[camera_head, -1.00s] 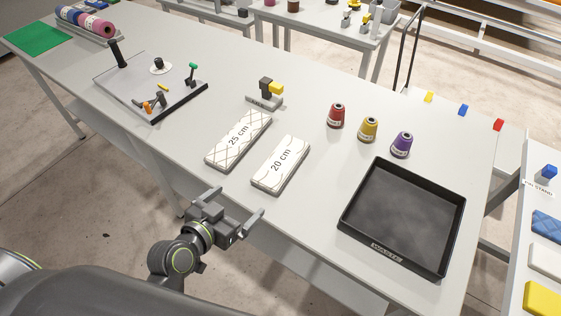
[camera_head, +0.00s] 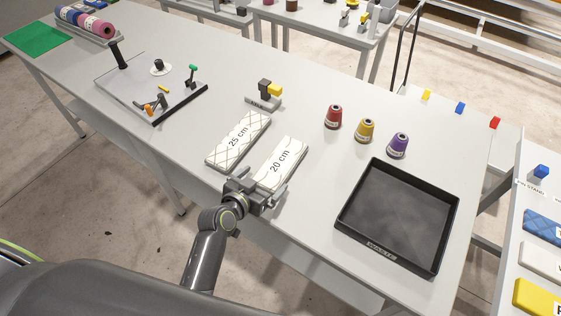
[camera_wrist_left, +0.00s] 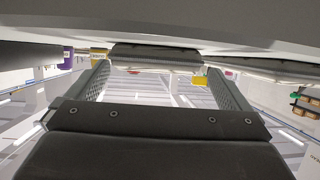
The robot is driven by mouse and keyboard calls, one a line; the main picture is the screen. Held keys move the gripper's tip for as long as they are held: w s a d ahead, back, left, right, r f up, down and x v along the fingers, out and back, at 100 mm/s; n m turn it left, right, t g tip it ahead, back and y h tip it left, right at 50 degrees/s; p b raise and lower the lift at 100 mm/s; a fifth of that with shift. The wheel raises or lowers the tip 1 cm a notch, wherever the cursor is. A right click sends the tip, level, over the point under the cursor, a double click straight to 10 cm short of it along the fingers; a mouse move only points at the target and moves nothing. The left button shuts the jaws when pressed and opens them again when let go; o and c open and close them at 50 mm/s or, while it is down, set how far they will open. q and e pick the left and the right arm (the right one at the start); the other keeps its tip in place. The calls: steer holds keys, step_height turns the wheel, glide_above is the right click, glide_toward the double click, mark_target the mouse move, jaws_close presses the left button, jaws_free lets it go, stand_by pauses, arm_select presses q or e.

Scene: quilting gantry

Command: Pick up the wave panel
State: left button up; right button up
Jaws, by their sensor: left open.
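The wave panel (camera_head: 282,158), a white block with curved lines and the label "20 cm", lies flat on the table. My left gripper (camera_head: 267,187) is open at the panel's near end and hides part of that end in the head view. In the left wrist view, which looks upside down, the panel's end (camera_wrist_left: 155,55) shows between the two spread fingers. I cannot tell whether the fingers touch it. The "25 cm" panel (camera_head: 238,138) with crossed lines lies just left of it. My right gripper is not in view.
A black waste tray (camera_head: 372,240) stands to the right. A board with tools (camera_head: 130,90) lies further left.

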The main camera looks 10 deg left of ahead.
mark_target(272, 172)
arm_select(q)
steer(key=w, duration=0.1)
steer(key=w+d+p, duration=0.1)
steer(key=w, duration=0.1)
steer(key=shift+w+d+f, duration=0.3)
steer(key=shift+w, duration=0.05)
steer(key=shift+w+d+f+p, duration=0.1)
steer(key=shift+w+f+p, duration=0.2)
steer(key=shift+w, duration=0.1)
steer(key=c, duration=1)
